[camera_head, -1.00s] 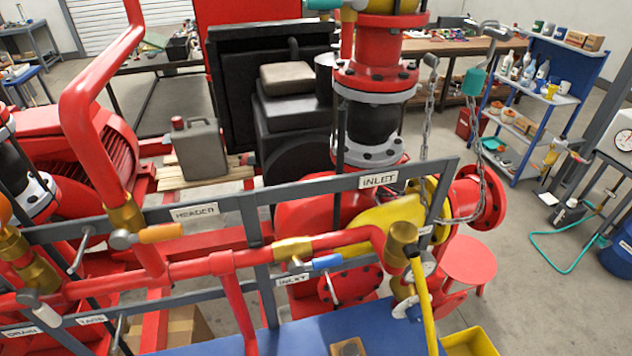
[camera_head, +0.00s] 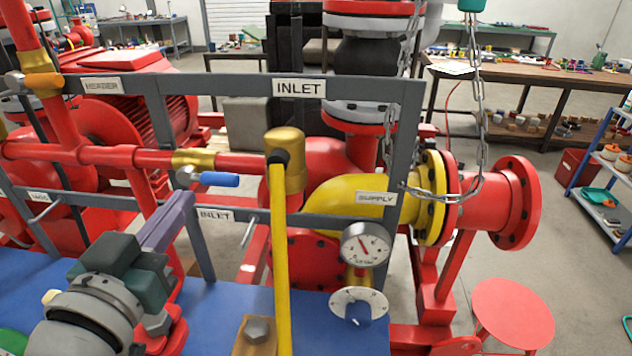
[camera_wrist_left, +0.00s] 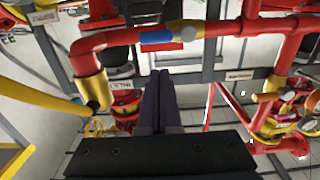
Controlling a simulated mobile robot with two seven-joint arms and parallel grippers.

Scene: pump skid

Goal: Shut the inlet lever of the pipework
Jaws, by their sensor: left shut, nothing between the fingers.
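A brass valve (camera_head: 285,160) with a long yellow lever (camera_head: 280,260) hanging down stands below the large INLET label (camera_head: 299,87). A smaller valve on the red pipe has a blue handle (camera_head: 219,180) lying along the pipe, above a smaller INLET label (camera_head: 215,215). My left gripper (camera_head: 186,200) has purple fingers, shut and empty, just below and left of the blue handle, apart from it. In the left wrist view, the shut fingers (camera_wrist_left: 160,74) point towards the blue handle (camera_wrist_left: 157,37); the yellow lever (camera_wrist_left: 45,103) is off to the left. My right gripper is out of view.
Grey rails (camera_head: 340,222) frame the pipes close around my left gripper. A pressure gauge (camera_head: 364,245) and a white dial (camera_head: 358,307) sit right of the yellow lever. A chain (camera_head: 478,110) hangs at the right. A blue deck (camera_head: 330,325) lies below.

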